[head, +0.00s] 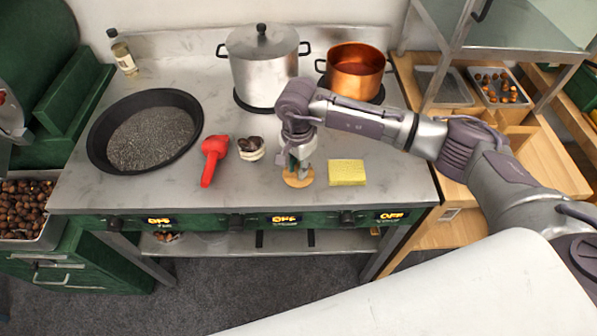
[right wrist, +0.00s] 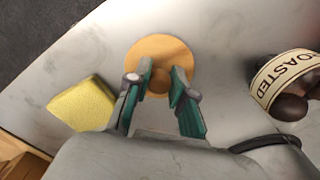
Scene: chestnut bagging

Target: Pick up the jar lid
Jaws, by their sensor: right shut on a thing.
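The jar lid (head: 291,182) is a round, light-wood disc lying flat near the front edge of the grey worktop. In the right wrist view its disc (right wrist: 160,46) shows with a small round knob in the middle. My right gripper (head: 298,167) points down over the lid. In the right wrist view its fingertips (right wrist: 161,80) stand on both sides of the knob, shut on it. The lid looks still at worktop level. My left gripper is not in view.
A yellow sponge (head: 347,172) lies just right of the lid. Left of it stand a small container labelled "ROASTED" (right wrist: 285,78) with chestnuts, a red scoop-like tool (head: 212,158) and a black pan (head: 97,145). A steel pot (head: 262,70) and copper pot (head: 356,68) stand behind.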

